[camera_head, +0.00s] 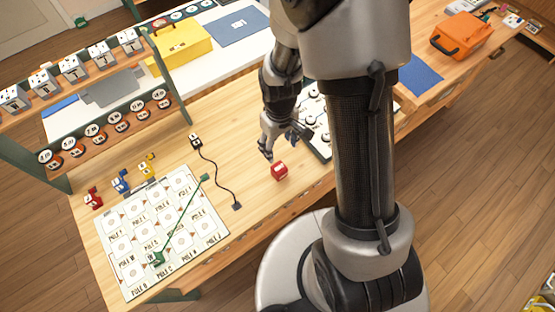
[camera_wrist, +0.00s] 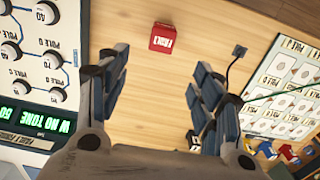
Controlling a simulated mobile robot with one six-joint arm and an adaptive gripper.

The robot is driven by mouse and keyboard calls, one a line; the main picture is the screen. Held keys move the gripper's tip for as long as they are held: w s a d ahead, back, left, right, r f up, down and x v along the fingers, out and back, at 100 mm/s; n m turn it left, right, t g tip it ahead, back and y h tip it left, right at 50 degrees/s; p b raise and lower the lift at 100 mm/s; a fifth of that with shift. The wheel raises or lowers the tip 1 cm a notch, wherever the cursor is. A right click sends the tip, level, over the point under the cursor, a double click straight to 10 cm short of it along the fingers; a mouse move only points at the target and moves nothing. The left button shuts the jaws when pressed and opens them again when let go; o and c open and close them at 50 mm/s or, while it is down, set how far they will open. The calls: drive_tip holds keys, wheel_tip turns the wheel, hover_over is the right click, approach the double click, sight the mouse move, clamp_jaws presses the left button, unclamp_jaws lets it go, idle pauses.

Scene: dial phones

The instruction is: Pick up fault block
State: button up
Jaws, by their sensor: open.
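The fault block is a small red cube (camera_head: 279,171) with a white label, lying on the wooden table near its front edge. It also shows in the wrist view (camera_wrist: 165,38), at the top centre, beyond my fingertips and lined up roughly between them. My gripper (camera_head: 270,150) is just behind and to the left of the cube in the head view, apart from it. In the wrist view my gripper (camera_wrist: 160,75) has its two fingers spread wide with only bare wood between them. Nothing is held.
A white board of pole cards (camera_head: 165,235) lies left, with small red, blue and yellow pieces (camera_head: 121,181) behind it. A black cable (camera_head: 216,172) lies between board and cube. A dial panel (camera_wrist: 35,75) with a green display stands on the other side.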

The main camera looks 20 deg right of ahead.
sight(279, 168)
wheel_tip(279, 168, down, 10)
drive_tip(key=shift+r+b, duration=0.1)
drive_tip(key=shift+b, duration=1.05)
drive_tip(key=f, duration=0.1)
drive_tip(key=f+b, duration=0.1)
drive_tip(key=f, duration=0.3)
drive_tip(key=shift+s+f+b, duration=0.2)
drive_tip(key=shift+s+b, duration=0.1)
drive_tip(key=shift+b, duration=0.05)
drive_tip(key=shift+r, duration=0.1)
drive_tip(key=shift+c, duration=0.6)
drive_tip(key=c, duration=1)
drive_tip(key=shift+c, duration=0.2)
